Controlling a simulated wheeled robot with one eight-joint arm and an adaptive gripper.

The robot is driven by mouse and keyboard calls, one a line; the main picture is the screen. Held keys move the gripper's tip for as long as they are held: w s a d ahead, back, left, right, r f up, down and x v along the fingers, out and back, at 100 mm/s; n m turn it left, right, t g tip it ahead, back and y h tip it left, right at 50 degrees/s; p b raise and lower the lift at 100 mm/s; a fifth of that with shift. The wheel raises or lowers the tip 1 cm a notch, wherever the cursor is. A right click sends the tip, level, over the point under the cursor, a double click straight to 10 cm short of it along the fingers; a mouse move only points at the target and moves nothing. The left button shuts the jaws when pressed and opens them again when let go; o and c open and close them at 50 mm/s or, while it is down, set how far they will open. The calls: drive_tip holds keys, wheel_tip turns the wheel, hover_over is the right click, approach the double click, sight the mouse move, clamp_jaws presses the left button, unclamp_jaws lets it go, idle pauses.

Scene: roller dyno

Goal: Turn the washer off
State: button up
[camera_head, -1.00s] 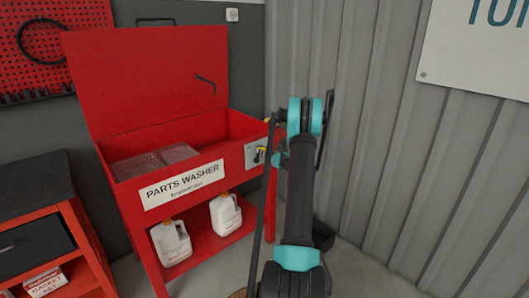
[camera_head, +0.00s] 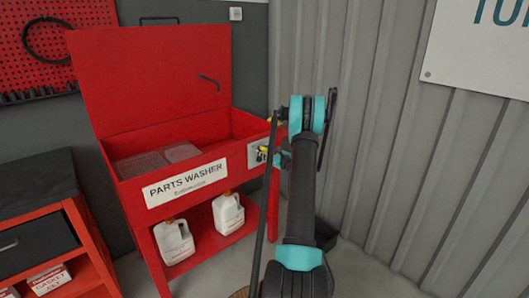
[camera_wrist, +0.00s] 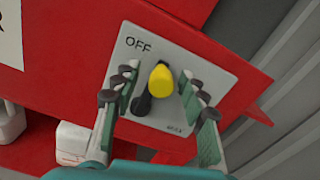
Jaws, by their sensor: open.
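The red parts washer (camera_head: 230,150) stands with its lid up, and its front carries a "PARTS WASHER" label. A grey switch plate (camera_wrist: 214,68) on its right end reads "OFF" at the upper left; the lettering at its lower right is too small to read. On the plate is a switch with a yellow tip (camera_wrist: 161,78) and a dark base (camera_wrist: 150,100). My gripper (camera_wrist: 158,90) is open, with one finger on each side of the switch. I cannot tell whether either finger touches it. In the head view my arm partly hides the gripper and plate.
White jugs (camera_head: 229,213) stand on the washer's lower shelf. A red and black cabinet (camera_head: 40,215) is at the left. A corrugated grey wall (camera_head: 400,160) rises close on the right, behind my arm.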

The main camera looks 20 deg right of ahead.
drive_tip(key=shift+s, duration=0.1)
drive_tip(key=v, duration=1.2)
